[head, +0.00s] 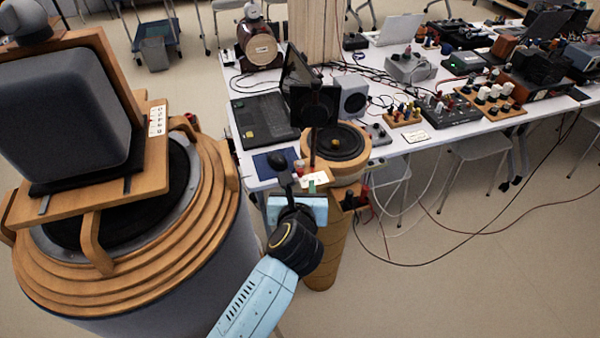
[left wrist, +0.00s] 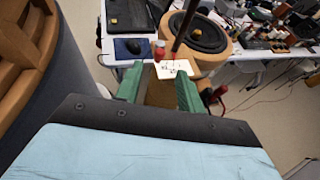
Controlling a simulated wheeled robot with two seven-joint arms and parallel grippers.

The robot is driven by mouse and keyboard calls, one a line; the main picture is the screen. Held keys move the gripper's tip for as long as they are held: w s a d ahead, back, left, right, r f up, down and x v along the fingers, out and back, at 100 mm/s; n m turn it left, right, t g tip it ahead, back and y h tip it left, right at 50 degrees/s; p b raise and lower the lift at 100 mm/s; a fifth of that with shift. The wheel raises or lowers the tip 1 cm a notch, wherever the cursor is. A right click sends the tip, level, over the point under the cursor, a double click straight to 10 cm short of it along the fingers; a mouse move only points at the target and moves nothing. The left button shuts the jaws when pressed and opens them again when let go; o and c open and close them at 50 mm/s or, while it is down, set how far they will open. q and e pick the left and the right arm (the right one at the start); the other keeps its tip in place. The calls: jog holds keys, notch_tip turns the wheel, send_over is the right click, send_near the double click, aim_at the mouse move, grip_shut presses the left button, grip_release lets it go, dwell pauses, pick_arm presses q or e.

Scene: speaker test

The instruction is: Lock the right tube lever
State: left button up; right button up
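The wooden tube (head: 325,250) stands upright in front of the table, with a round black speaker (head: 338,143) in a wooden ring at its top. A red-handled lever (left wrist: 218,92) sticks out at the tube's right side in the left wrist view; in the head view, a small red part (head: 363,193) shows there. A red knob (left wrist: 160,48) shows on the left side. My left gripper (head: 311,184) is over the tube's near side. Its green fingers (left wrist: 160,90) are apart, with a white label card (left wrist: 173,69) beyond them. The lever is right of the fingers, apart from them. My right gripper is out of view.
A big wooden-ringed drum (head: 190,235) with a grey box (head: 65,115) on it fills the left. The white table (head: 400,145) behind holds a laptop (head: 265,120) and electronics.

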aim_at(300, 173)
pick_arm(q)
jog(key=x, duration=0.5)
jog(key=shift+w+f, duration=0.15)
jog(key=shift+w, duration=0.15)
jog(key=shift+w+f+b, duration=0.25)
jog(key=shift+w+b, duration=0.1)
jog(key=shift+w, duration=0.35)
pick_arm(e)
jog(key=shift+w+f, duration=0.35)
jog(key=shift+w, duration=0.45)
pick_arm(q)
grip_shut()
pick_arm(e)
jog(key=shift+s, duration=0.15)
